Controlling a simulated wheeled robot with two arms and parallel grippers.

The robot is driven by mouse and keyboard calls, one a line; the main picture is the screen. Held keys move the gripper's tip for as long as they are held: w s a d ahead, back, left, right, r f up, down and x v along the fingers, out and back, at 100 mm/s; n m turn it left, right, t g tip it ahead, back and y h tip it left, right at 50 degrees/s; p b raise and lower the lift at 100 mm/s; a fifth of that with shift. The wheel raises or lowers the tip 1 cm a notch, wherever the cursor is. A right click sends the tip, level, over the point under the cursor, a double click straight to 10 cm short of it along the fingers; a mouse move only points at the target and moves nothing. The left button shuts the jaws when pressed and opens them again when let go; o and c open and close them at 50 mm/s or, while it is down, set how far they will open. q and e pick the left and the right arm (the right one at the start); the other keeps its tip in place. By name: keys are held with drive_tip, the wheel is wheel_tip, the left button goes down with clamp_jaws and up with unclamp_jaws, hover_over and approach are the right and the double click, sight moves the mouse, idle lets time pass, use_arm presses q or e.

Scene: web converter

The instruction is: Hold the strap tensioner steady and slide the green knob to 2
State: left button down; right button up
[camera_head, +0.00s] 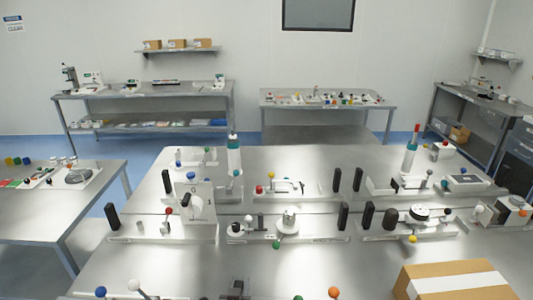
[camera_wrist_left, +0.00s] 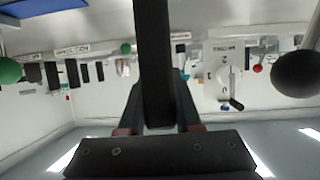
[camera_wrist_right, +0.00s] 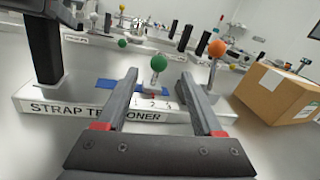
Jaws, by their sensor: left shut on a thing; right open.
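The strap tensioner (camera_wrist_right: 90,111) is a white labelled base in the right wrist view, with a black upright post (camera_wrist_right: 45,50) at its left end. My left gripper (camera_wrist_left: 158,95) is shut on this post, which stands between its fingers in the left wrist view; in the head view the gripper (camera_head: 236,290) shows at the bottom edge. The green knob (camera_wrist_right: 158,62) stands on a short stem above a small numbered scale (camera_wrist_right: 152,104). I cannot tell which number it is at. My right gripper (camera_wrist_right: 158,76) is open, its fingertips either side of the knob's line and apart from it.
An orange ball knob (camera_wrist_right: 217,48) on a stem stands at the tensioner's right end. A cardboard box (camera_wrist_right: 278,92) lies to the right. Other devices, such as a white panel with a dial (camera_head: 197,212), stand farther back on the table.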

use_arm(q)
drive_tip(key=shift+d, duration=0.1)
drive_tip(key=c, duration=0.5)
unclamp_jaws()
drive_tip(key=shift+w+r, duration=0.1)
drive_tip(key=shift+r, duration=0.1)
drive_tip(key=shift+v, duration=3.75)
